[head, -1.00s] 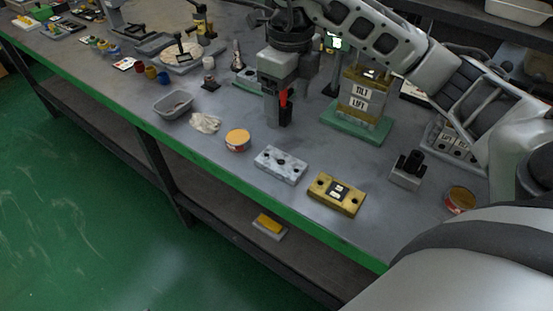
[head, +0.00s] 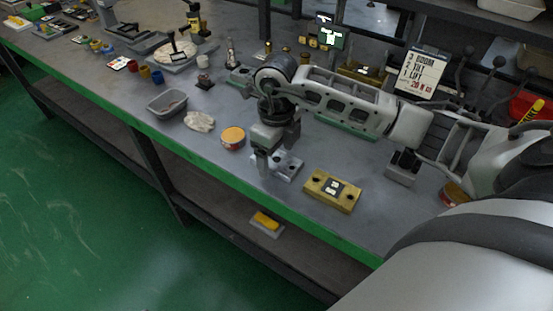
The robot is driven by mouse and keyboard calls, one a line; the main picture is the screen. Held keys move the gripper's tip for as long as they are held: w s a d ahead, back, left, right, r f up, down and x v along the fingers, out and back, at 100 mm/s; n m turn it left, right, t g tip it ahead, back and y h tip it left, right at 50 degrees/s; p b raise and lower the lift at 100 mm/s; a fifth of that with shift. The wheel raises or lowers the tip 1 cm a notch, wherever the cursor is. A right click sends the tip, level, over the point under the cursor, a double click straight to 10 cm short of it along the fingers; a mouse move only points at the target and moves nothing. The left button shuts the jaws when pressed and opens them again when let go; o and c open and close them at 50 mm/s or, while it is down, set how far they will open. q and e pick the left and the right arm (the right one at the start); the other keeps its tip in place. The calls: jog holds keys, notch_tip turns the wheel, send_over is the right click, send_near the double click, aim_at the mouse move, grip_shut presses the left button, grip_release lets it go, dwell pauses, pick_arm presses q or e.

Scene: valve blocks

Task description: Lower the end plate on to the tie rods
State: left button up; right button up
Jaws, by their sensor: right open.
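A silver-grey plate with dark holes (head: 291,168) lies flat near the front edge of the bench. A brass-coloured plate with dark holes and a black label (head: 316,193) lies flat to its right. I cannot tell for certain which one is the end plate. My right gripper (head: 262,166) points down at the grey plate's left end and hides part of it. It is open; whether it touches the plate is unclear. The brass valve stack (head: 362,72) on its green base (head: 346,131) is mostly hidden behind my right arm. No tie rods can be made out. My left gripper is out of view.
An orange-topped tin (head: 232,137), a crumpled cloth (head: 199,121) and a grey tray (head: 167,102) stand left of the gripper. A grey block with black top (head: 402,168) stands to the right. A lettered sign (head: 423,73) is behind. Free bench lies around the brass plate.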

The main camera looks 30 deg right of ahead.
jog(key=shift+f, duration=0.35)
jog(key=c, duration=1.3)
jog(key=shift+o, duration=0.2)
jog(key=shift+r, duration=0.15)
